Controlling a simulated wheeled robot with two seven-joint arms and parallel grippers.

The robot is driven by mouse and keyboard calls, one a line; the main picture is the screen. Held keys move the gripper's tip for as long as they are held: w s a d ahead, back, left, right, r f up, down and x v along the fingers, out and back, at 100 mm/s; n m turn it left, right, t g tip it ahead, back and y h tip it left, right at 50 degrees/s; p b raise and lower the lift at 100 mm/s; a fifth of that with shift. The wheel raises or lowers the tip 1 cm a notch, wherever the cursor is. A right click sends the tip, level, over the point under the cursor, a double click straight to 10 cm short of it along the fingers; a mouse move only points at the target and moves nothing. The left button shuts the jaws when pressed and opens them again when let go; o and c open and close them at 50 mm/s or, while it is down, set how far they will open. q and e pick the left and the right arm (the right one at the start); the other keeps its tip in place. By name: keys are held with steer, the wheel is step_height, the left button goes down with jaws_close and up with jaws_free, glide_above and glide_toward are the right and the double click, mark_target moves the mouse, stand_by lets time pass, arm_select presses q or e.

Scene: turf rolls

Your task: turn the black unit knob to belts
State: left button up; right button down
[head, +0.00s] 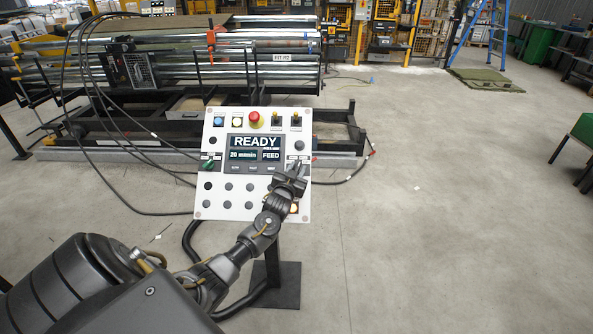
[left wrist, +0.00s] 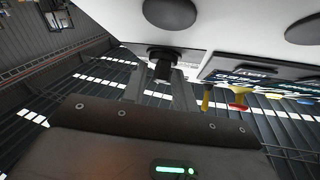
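The white control panel (head: 216,200) stands on a post in the head view, with a READY screen (head: 255,142) and several knobs and buttons. My left gripper (head: 298,168) is at the panel's right side, in front of a spot beside the screen. It hides what lies behind it. In the left wrist view a black knob (left wrist: 162,66) sticks out from the white panel face, between the two grey fingers of my left gripper (left wrist: 160,84). The fingers look apart, with a gap beside the knob; contact is unclear. The knob's labels cannot be read. My right gripper is not in view.
A green knob (head: 209,165) sits at the panel's left edge. A red button (head: 256,119) and small switches line its top. Black cables (head: 150,165) run left of the panel to the roller machine (head: 190,60) behind.

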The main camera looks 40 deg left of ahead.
arm_select(q)
steer(key=c, duration=0.3)
